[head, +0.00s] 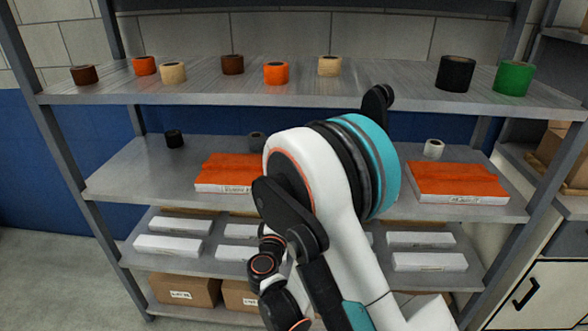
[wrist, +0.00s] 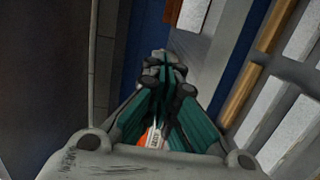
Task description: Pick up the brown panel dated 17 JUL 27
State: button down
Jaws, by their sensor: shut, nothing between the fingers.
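My gripper (wrist: 163,60) shows in the wrist view with its teal-padded fingers together and nothing held. In the head view I cannot make out its fingertips behind my arm. A brown strip (wrist: 258,70) lies right of the gripper in the wrist view, apart from it, beside white pieces. In the head view, brown edges (head: 189,210) show behind the white-fronted pieces on the third shelf, with another brown edge at right (head: 417,225). No date can be read, so I cannot tell which piece is marked 17 JUL 27.
Orange panels (head: 458,180) lie left and right on the second shelf (head: 115,180). Tape rolls (head: 275,73) stand along the top shelf (head: 200,84). Brown boxes (head: 184,288) with white labels sit at the bottom. Grey uprights (head: 80,190) bound the rack. My arm hides its middle.

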jog(key=w+d+b, duration=0.1)
jog(key=w, duration=0.5)
jog(key=w+d+b, duration=0.1)
jog(key=w, duration=0.5)
jog(key=w+d+b, duration=0.1)
jog(key=w, duration=0.5)
jog(key=shift+w, duration=0.3)
